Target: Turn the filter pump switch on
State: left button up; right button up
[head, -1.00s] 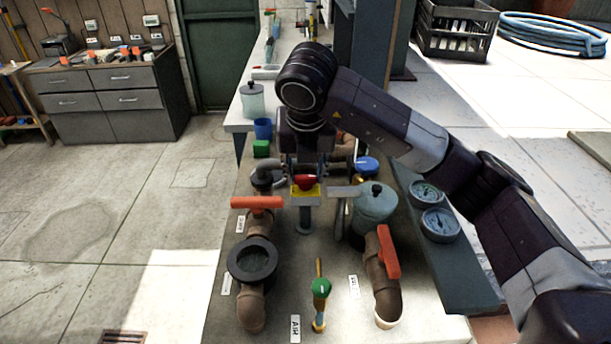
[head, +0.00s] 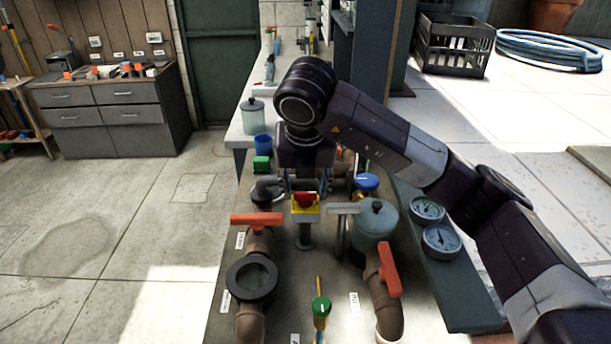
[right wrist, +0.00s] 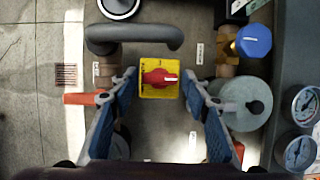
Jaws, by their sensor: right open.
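The filter pump switch is a red rotary knob (head: 306,198) on a yellow plate (head: 297,210), on a grey post above the bench. In the right wrist view the knob (right wrist: 160,77) lies crosswise, its white-marked end to the right, on the yellow plate (right wrist: 158,92). My right gripper (head: 305,187) is at the switch, behind it in the head view. In the right wrist view its open fingers (right wrist: 158,75) stand left and right of the switch, with gaps; contact does not show. My left gripper is not in view.
A blue-capped valve (head: 367,182) and dark pipe (right wrist: 134,33) are close to the gripper. Two gauges (head: 441,240) sit right. Floor left is clear.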

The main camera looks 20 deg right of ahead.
jog(key=v, duration=1.1)
jog(key=shift+s+a+r, duration=0.1)
jog(key=shift+s, duration=0.05)
